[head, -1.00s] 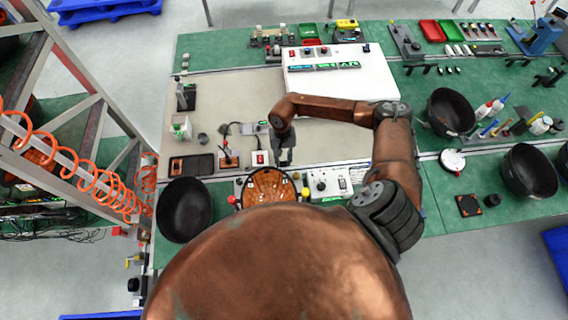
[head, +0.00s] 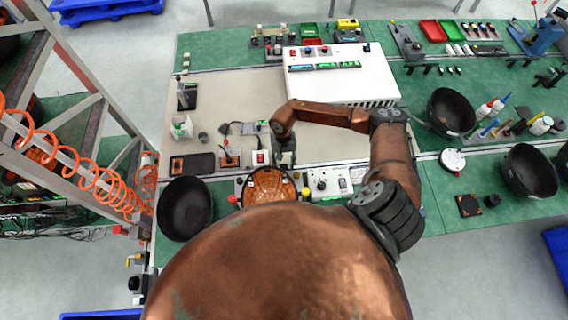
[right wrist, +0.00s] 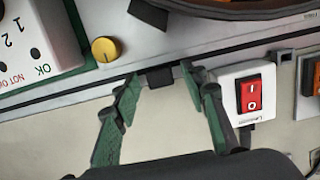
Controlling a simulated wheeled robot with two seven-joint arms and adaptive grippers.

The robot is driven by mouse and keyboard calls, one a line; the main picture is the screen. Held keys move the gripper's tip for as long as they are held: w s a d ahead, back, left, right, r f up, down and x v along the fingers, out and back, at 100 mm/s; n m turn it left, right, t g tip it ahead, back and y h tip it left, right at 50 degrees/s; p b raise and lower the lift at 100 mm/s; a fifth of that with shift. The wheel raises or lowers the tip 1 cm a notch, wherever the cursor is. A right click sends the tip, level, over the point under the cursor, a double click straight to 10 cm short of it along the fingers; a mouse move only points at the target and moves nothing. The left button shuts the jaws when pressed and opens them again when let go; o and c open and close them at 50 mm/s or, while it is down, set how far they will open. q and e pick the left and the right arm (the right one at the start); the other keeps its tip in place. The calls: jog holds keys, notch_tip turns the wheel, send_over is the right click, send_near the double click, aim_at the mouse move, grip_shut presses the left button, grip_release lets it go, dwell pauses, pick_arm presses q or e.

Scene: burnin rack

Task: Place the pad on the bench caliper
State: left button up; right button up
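My right gripper (head: 286,160) is over the front of the beige work mat, just behind the round brown part at the near edge. In the right wrist view its two green-lined fingers (right wrist: 160,76) stand apart, with a small dark block (right wrist: 160,77) between their tips. Narrow gaps seem to show beside the block, which lies at the edge of a pale strip. I cannot tell if the block is the pad. No object can be made out surely as the bench caliper. My left gripper is not in view.
A white switch box with a red rocker (right wrist: 252,93) stands close to the right finger. A large white box (head: 340,80) stands behind the arm. Black bowls (head: 184,208) sit on the green bench. The mat's middle is mostly clear.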

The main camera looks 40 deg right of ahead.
jog(key=shift+r, duration=0.15)
notch_tip(320, 180, up, 11)
jog(key=w+b, duration=0.1)
jog(key=b, duration=0.1)
jog(key=shift+w+d, duration=0.25)
jog(key=shift+d, duration=0.2)
jog(key=shift+o, duration=0.4)
jog(key=shift+r+b, duration=0.2)
jog(key=shift+b, duration=0.15)
jog(key=t+h+b, duration=0.1)
jog(key=t+b, duration=0.2)
jog(key=b, duration=0.2)
send_over(285, 166)
notch_tip(285, 166, down, 4)
jog(key=shift+f, duration=0.15)
notch_tip(285, 166, down, 2)
jog(key=shift+f, duration=0.1)
jog(key=f, duration=0.1)
jog(key=f+p, duration=0.1)
jog(key=f, duration=0.2)
jog(key=shift+a+f+p, duration=0.15)
jog(key=shift+a+p, duration=0.1)
jog(key=shift+p, duration=0.05)
jog(key=shift+f, duration=0.5)
